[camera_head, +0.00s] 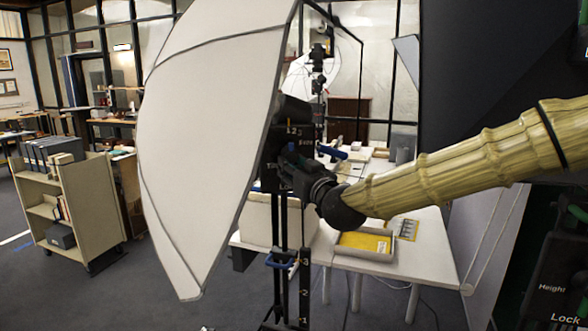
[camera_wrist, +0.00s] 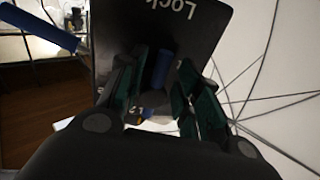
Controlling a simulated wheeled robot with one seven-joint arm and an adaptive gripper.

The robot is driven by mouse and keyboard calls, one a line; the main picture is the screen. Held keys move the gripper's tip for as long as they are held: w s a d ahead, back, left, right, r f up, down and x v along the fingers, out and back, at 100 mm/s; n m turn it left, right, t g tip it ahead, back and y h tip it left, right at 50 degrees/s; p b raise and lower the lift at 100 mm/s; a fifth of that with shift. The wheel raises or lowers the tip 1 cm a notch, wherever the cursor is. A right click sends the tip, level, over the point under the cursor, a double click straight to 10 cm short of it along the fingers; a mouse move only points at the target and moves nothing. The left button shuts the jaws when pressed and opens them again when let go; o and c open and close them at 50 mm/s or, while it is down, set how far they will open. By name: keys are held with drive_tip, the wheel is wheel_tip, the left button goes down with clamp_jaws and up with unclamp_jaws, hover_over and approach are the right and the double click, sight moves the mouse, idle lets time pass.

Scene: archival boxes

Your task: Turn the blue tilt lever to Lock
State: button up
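A light stand (camera_head: 305,284) holds a large white softbox (camera_head: 210,130). My gripper (camera_head: 300,172) is up against the dark head of the stand, beside the softbox. In the wrist view its green-padded fingers (camera_wrist: 160,92) are apart. A short blue lever (camera_wrist: 161,68) shows in the gap between them, in front of a black panel (camera_wrist: 195,35) with "Lock" upside down. I cannot tell whether the fingers touch it. Another blue lever (camera_wrist: 42,24) shows at upper left. In the head view a blue lever (camera_head: 332,152) sticks out right of the stand head. Its tilt label is not readable.
A lower blue lever (camera_head: 280,262) sits on the stand column. A white table (camera_head: 425,255) with a yellow-lined tray (camera_head: 365,243) stands behind. A book cart (camera_head: 85,215) is at left. The dark floor between cart and softbox is clear.

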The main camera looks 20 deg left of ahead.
drive_tip(key=v, duration=1.2)
drive_tip(key=shift+w, duration=0.1)
